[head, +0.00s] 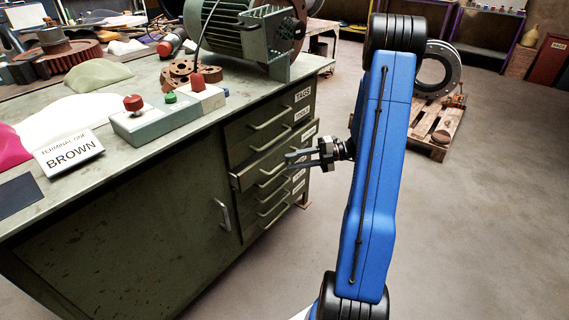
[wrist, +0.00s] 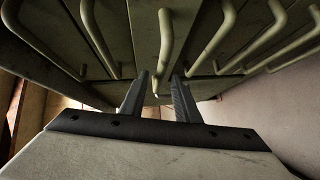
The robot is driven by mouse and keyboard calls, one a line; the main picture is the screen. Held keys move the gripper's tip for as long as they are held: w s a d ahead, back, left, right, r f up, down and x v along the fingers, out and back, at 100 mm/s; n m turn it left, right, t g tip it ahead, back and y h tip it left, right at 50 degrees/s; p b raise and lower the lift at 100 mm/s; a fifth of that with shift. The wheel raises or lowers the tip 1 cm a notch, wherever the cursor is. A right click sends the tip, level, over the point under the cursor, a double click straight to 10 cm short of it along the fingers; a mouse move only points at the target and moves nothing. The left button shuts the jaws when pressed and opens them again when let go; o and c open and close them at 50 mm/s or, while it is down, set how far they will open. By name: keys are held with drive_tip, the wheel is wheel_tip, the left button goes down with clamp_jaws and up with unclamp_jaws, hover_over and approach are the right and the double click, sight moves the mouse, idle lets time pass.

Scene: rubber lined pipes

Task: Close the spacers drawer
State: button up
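A green cabinet (head: 130,235) has a column of drawers with bar handles in the head view. One drawer (head: 243,178), third from the top, stands out from the others, partly open. The label on it is too small to read, so I cannot tell which drawer is the spacers one. My gripper (head: 290,159) is in front of this drawer, pointing at the cabinet. In the wrist view its two fingers (wrist: 158,97) are apart, with a drawer handle (wrist: 165,50) showing beyond the gap between them. Nothing is held. I cannot tell whether the fingers touch the drawer.
A green motor (head: 245,30), a button box (head: 168,118) and a sign reading BROWN (head: 70,153) stand on the cabinet top. A door handle (head: 223,214) sticks out left of the drawers. A pallet (head: 436,125) lies behind my arm. The floor at right is clear.

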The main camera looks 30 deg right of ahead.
sight(284, 163)
drive_tip(key=shift+x, duration=2)
clamp_jaws()
